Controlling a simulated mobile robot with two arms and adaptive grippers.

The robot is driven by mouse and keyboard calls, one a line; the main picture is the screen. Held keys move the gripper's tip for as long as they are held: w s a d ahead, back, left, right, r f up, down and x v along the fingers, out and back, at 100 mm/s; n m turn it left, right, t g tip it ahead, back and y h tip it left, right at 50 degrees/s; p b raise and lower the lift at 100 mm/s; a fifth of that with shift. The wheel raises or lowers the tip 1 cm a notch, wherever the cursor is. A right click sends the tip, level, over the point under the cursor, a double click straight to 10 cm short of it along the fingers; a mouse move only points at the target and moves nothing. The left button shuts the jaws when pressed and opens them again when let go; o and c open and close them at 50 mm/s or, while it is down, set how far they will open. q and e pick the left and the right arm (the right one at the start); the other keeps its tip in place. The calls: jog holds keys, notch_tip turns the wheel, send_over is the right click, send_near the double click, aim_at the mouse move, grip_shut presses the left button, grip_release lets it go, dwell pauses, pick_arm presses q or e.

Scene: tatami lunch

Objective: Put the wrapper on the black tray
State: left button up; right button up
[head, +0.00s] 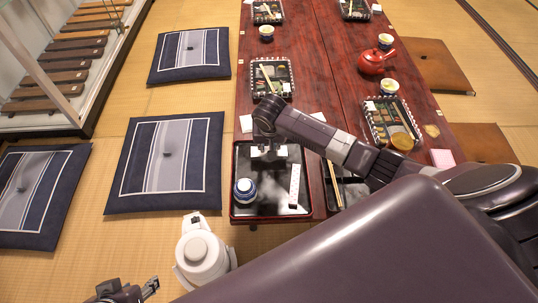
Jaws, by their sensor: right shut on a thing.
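The black tray (275,211) lies at the near left end of the red table, with a dark glossy surface and red rim. My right gripper (268,155) reaches in from the right and points down over the tray's far part. It is shut on a small pale thing, which looks like the wrapper (268,154); the fingers hide much of it. I cannot tell whether it touches the tray. My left gripper (127,292) is at the bottom left, its fingers apart, empty and far from the tray.
A blue-and-white cup (245,190) and a white dotted strip (294,186) are on the tray. A second black tray (350,190) is partly behind my arm. A white pot (202,255) stands in front. Farther up are set meals and a red teapot (375,61).

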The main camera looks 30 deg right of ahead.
notch_tip(320, 180, down, 4)
jog(key=shift+r+b, duration=0.1)
jog(key=shift+b, duration=0.6)
pick_arm(q)
jog(key=w+d+r+t+h, duration=0.1)
jog(key=w+d+r+t, duration=0.1)
jog(key=w, duration=0.5)
jog(key=shift+w+d+r+t, duration=0.2)
jog(key=shift+w+r+t, duration=0.2)
jog(key=shift+r+t, duration=0.45)
jog(key=shift+f, duration=0.15)
pick_arm(e)
jog(key=o, duration=0.7)
pick_arm(q)
jog(key=shift+s, duration=0.1)
